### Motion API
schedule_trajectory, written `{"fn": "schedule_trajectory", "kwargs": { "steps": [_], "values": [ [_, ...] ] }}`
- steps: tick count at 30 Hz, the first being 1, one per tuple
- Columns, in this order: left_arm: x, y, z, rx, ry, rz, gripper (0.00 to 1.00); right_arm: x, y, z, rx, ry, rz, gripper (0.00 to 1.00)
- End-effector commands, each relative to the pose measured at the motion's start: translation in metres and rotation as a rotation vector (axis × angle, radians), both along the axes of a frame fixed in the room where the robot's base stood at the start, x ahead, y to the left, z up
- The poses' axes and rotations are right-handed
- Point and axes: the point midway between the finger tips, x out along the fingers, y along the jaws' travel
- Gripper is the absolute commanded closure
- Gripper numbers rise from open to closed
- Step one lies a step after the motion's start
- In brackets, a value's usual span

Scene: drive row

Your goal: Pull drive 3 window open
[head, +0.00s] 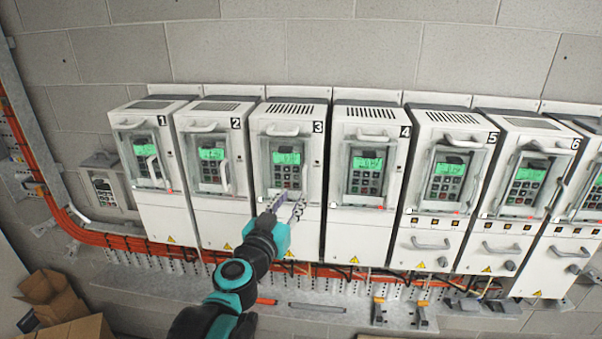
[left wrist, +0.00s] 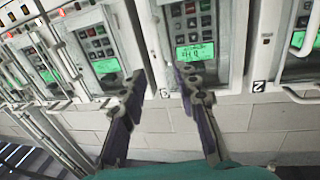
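Drive 3 (head: 312,165) is a white wall cabinet marked 3, with a lit green display and keypad behind its window (head: 286,172). The window looks shut, with a light handle (head: 282,130) across its top. In the left wrist view, which is upside down, drive 3's display (left wrist: 195,52) shows at upper middle; its handle cannot be made out there. My left gripper (head: 288,201) is in front of drive 3's lower part, below the display. In the left wrist view its two fingers (left wrist: 160,76) are apart with nothing between them. My right gripper is not in view.
Similar drives stand close on both sides, including drive 2 (head: 209,160) and drive 4 (head: 368,165), with protruding handles. Orange cables (head: 110,240) and a metal rail run below. Cardboard boxes (head: 52,297) are at lower left.

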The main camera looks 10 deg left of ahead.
Motion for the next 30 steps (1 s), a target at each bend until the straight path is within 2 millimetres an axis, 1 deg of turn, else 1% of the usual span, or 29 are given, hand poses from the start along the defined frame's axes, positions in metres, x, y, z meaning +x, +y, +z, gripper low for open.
{"fn": "schedule_trajectory", "kwargs": {
  "steps": [9,15,20,27,29,30],
  "values": [
    [0.043,-0.009,0.000,-0.001,0.000,-0.002,0.69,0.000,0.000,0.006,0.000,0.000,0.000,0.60],
    [0.065,-0.013,0.000,-0.001,0.000,-0.002,0.69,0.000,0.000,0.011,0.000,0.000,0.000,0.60],
    [0.072,-0.015,-0.001,-0.001,0.000,-0.002,0.69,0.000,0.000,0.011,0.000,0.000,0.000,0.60],
    [0.072,-0.015,-0.001,-0.001,0.000,-0.002,0.69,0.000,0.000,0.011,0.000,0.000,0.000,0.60],
    [0.072,-0.015,-0.001,-0.001,0.000,-0.002,0.85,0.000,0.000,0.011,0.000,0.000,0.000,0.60],
    [0.072,-0.015,-0.001,-0.001,0.000,-0.002,0.96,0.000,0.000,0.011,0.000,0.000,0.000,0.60]
  ]
}}
